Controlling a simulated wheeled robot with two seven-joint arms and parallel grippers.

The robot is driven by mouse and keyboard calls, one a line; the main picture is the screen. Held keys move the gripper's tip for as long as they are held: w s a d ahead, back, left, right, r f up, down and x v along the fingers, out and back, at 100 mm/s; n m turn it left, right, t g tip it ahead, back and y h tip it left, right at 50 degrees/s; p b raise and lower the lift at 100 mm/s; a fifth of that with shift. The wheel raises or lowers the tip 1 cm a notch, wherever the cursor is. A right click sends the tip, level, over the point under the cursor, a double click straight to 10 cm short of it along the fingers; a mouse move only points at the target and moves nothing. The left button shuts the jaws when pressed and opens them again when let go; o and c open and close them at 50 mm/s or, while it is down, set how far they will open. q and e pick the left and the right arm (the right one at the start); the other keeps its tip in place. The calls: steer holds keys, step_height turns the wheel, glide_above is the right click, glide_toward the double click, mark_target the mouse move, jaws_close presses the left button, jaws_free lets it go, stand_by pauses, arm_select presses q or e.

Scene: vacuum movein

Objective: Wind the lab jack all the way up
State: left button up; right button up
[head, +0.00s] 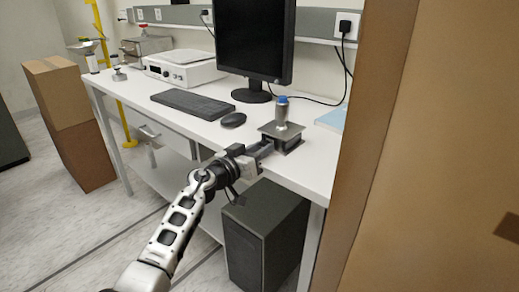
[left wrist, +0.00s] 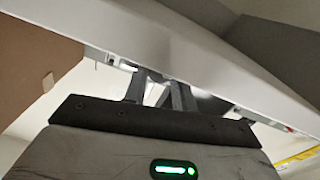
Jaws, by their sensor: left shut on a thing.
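The lab jack (head: 290,145) is a small dark platform near the front right edge of the white table, and it looks low. A grey metal cylinder with a blue cap (head: 282,112) stands upright on its top plate. My left gripper (head: 266,147) reaches in from the left over the table edge and meets the jack's near left side. It is shut on the jack's knob, which the fingers hide. In the left wrist view the two dark fingers (left wrist: 160,88) point away, close together, beside the table edge. My right gripper is not in view.
A blue pad (head: 330,119) lies right of the jack.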

arm_select(q)
steer(key=shift+r+m+p, duration=0.15)
steer(key=shift+m+p, duration=0.55)
steer(key=shift+m, duration=0.2)
steer(key=m+p, duration=0.1)
steer(key=m, duration=0.1)
steer(key=shift+m, duration=0.3)
steer(key=shift+f+m, duration=0.2)
steer(key=shift+m, duration=0.3)
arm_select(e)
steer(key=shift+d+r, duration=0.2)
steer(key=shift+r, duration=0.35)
arm_select(q)
steer(key=o, duration=1)
steer(key=shift+s, duration=0.1)
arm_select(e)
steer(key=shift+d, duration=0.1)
